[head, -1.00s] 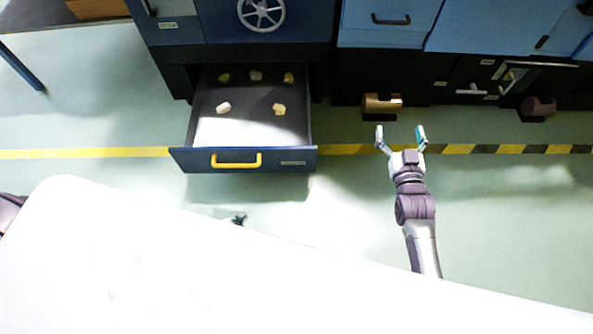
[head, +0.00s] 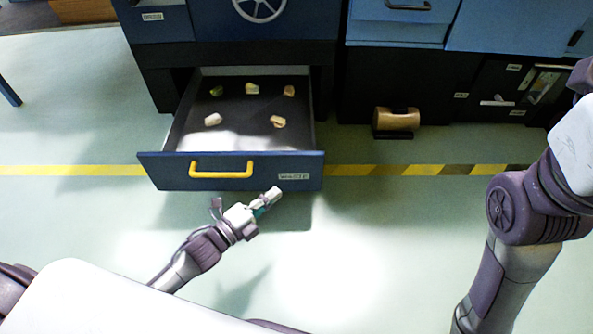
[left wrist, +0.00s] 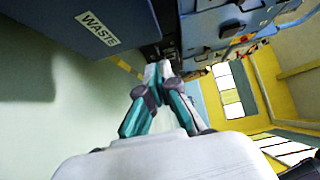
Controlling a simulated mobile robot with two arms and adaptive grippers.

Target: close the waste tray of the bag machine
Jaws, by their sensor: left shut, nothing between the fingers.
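The waste tray (head: 232,170) is a dark blue drawer, pulled out of the bag machine (head: 235,55) in the head view. It has a yellow handle (head: 222,170) and a small label on its front. Several crumpled scraps lie inside on its dark floor. My left gripper (head: 273,194) is shut and empty, just in front of the tray front, right of the handle; I cannot tell whether it touches. In the left wrist view its fingertips (left wrist: 160,70) meet, and the tray front with the WASTE label (left wrist: 97,28) is at upper left. My right gripper is out of view.
A brown roll (head: 397,120) on a dark holder sits low at the machines, right of the tray. A yellow floor stripe (head: 70,170) runs across. The floor (head: 400,220) between the tray and my right arm is clear.

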